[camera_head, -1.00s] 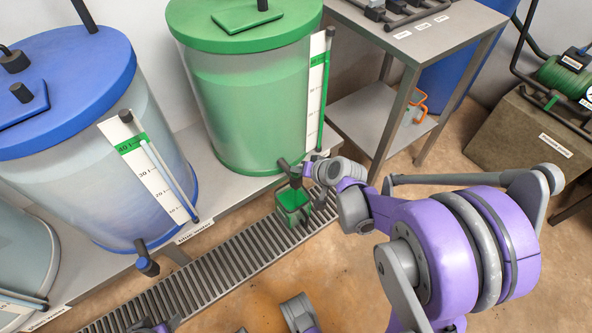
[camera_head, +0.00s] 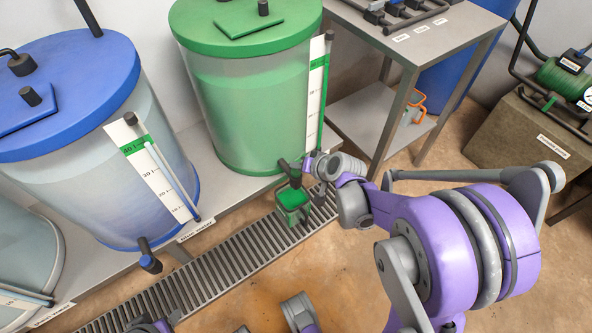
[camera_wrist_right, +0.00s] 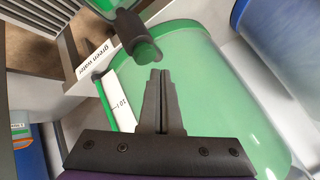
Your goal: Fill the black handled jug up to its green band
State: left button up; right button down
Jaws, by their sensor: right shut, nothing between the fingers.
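The jug (camera_head: 293,204) stands on the drain grating below the tap (camera_head: 290,172) of the green tank (camera_head: 250,105). Green liquid shows inside it; its level against the band is too small to tell. My right gripper (camera_head: 308,165) is by the tap, partly hidden by my wrist. In the wrist view its fingers (camera_wrist_right: 160,78) are shut and empty, just below the dark tap (camera_wrist_right: 131,36) with its green end. Part of the jug (camera_wrist_right: 103,6) shows at that view's top edge. What looks like my left gripper (camera_head: 152,327) is cut off at the bottom edge.
A blue tank (camera_head: 80,130) stands left of the green one on the grey bench, its own tap (camera_head: 148,256) over the front edge. A metal table (camera_head: 425,40) stands right, with an orange-handled vessel (camera_head: 413,108) on its lower shelf. The grating (camera_head: 215,275) is clear toward the left.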

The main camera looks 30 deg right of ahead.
aim_at(298, 175)
notch_tip(298, 175, up, 5)
jog(key=p, duration=0.3)
jog(key=shift+f, duration=0.1)
dwell(0.6)
